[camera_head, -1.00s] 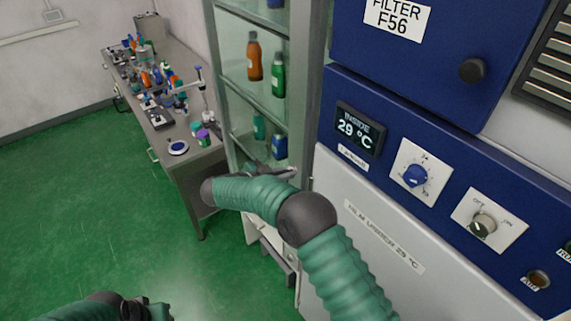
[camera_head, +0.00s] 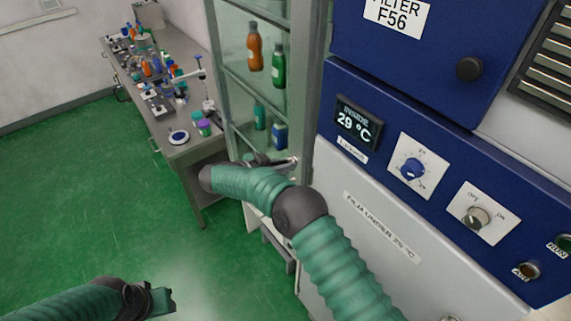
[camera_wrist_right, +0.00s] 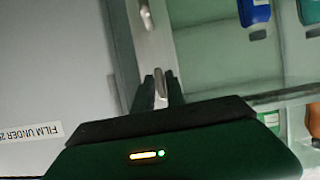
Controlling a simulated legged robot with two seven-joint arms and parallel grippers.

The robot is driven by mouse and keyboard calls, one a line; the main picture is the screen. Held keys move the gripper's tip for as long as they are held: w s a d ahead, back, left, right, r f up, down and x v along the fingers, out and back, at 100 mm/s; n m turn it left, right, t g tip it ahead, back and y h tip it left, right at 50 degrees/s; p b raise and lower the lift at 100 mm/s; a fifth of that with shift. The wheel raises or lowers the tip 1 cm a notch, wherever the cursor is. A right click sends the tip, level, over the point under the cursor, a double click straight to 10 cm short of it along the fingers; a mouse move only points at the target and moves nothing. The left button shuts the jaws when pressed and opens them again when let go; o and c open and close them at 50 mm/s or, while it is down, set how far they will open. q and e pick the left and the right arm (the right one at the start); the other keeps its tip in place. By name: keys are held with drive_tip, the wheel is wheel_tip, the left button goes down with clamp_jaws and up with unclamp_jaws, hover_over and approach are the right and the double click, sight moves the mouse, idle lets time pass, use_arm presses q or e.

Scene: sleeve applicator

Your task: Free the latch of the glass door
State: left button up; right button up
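The glass door (camera_head: 246,92) belongs to a tall grey cabinet in the middle of the head view. Its latch, a small pale metal lever (camera_wrist_right: 160,84), sits on the grey door frame in the right wrist view. My right gripper (camera_wrist_right: 162,92) has its two dark fingers on either side of this lever, close together, and appears shut on it. In the head view my right gripper (camera_head: 270,161) is at the door's edge, partly hidden by my wrist. My left gripper (camera_head: 165,299) hangs low at the bottom left over the floor, apart from everything; its fingers are unclear.
Bottles (camera_head: 254,52) stand on shelves behind the glass. A blue and white machine (camera_head: 395,215) with knobs and a display stands close on the right. A cluttered steel bench (camera_head: 190,150) is behind left. The green floor (camera_head: 80,200) at left is clear.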

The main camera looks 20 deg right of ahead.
drive_tip(key=shift+o, duration=1.4)
drive_tip(key=shift+w, duration=0.15)
drive_tip(key=shift+a+r+b, duration=0.1)
drive_tip(key=shift+a+b, duration=0.2)
drive_tip(key=shift+a, duration=0.1)
drive_tip(key=b+v, duration=0.5)
drive_tip(key=v, duration=1.1)
